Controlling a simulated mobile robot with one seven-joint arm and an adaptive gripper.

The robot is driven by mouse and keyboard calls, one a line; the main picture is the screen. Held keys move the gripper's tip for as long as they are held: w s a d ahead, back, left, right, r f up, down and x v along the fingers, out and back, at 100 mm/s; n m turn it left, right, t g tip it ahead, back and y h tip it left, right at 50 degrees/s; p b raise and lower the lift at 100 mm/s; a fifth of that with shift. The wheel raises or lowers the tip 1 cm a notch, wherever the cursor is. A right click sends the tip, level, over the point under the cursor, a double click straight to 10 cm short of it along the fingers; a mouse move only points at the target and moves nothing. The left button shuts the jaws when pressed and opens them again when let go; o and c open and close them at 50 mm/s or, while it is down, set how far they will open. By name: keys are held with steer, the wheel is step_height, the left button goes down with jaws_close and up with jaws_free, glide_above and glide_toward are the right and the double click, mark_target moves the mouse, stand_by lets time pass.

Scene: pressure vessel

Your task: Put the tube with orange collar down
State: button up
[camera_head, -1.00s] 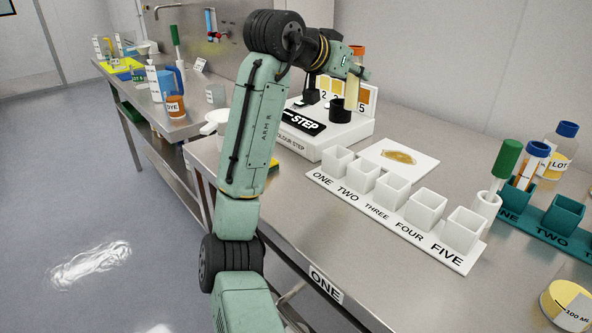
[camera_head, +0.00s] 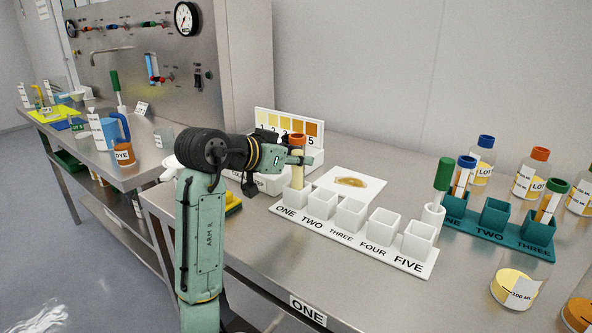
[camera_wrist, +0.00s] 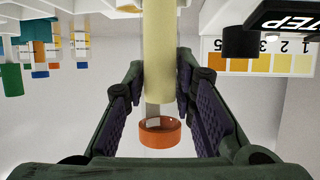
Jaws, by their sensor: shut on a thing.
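The tube with orange collar (camera_head: 297,180) is upright in my gripper (camera_head: 300,160), its collar above the jaws. Its pale yellow lower part is at the mouth of cup ONE (camera_head: 295,199) of the white rack (camera_head: 386,253); I cannot tell how deep it reaches or whether it touches the cup. In the wrist view, the yellow tube (camera_wrist: 158,55) runs between the two fingers of my gripper (camera_wrist: 160,85), with the orange collar (camera_wrist: 160,132) nearer the camera. The other white cups look empty.
The colour step device (camera_head: 312,158) with its shade card stands behind. A green-handled tool (camera_head: 442,177) stands at the rack's right end, beside a teal rack (camera_head: 494,217) with tubes.

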mark_target(292, 171)
steer(key=shift+f, duration=1.5)
steer(key=shift+f, duration=0.2)
steer(key=o, duration=1)
steer(key=shift+o, duration=0.2)
